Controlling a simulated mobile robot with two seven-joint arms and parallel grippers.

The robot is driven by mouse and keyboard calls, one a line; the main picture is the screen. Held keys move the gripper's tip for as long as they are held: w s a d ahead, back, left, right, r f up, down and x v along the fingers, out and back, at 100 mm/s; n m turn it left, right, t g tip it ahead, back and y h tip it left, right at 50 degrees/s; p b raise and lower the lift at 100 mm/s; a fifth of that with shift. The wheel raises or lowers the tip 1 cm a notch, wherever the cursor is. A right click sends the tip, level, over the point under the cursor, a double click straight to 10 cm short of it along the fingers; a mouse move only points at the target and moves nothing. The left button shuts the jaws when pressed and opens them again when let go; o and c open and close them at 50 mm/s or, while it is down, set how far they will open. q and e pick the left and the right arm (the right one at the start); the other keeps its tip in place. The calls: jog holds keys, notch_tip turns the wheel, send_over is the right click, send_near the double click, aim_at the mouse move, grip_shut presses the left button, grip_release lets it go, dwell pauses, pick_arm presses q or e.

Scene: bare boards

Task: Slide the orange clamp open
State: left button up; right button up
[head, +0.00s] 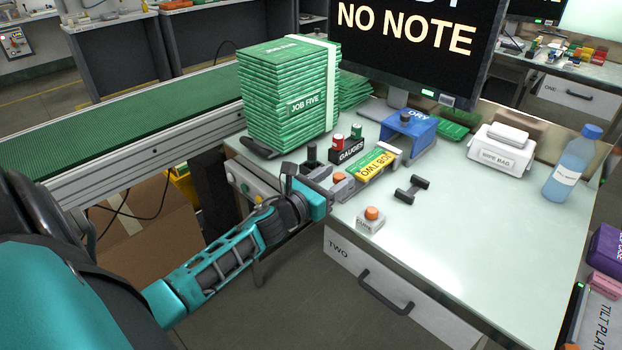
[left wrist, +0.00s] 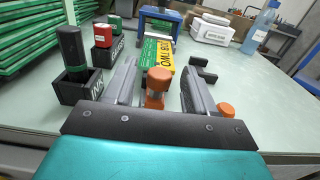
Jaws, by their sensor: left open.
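The orange clamp (head: 339,177) is a short knob at the near end of the green and yellow JOB TWO piece (head: 376,164) on the table. My left gripper (head: 344,182) is open at the table's near left edge. In the left wrist view the clamp's orange knob (left wrist: 158,76) stands between the two open fingers (left wrist: 158,85), with a gap on each side. The clamp's lower part is partly hidden behind the gripper body. My right gripper is not in view.
A white box with an orange button (head: 371,215) stands right of my gripper. A GAUGES holder (head: 347,152), a blue fixture (head: 407,135), a dark bracket (head: 411,190) and a green stack (head: 288,95) are nearby. The table's right half is mostly clear.

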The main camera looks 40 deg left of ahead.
pick_arm(q)
jog(key=s, duration=1.1)
jog(key=shift+s+a+b, duration=0.25)
jog(key=shift+a+b, duration=0.2)
jog(key=s+d+f+n+g, duration=0.2)
jog(key=d+f+n, duration=0.3)
jog(key=n, duration=0.6)
jog(key=s+d+f+n+g, duration=0.2)
jog(key=s+d+f+n, duration=0.3)
jog(key=n, duration=0.6)
jog(key=s+d+f+n+g+h, duration=0.1)
jog(key=s+d+f+n+g, duration=0.2)
jog(key=d+f+n, duration=0.2)
jog(key=d+n, duration=0.3)
jog(key=n, duration=0.4)
jog(key=shift+s+d+f, duration=0.25)
jog(key=shift+s, duration=0.15)
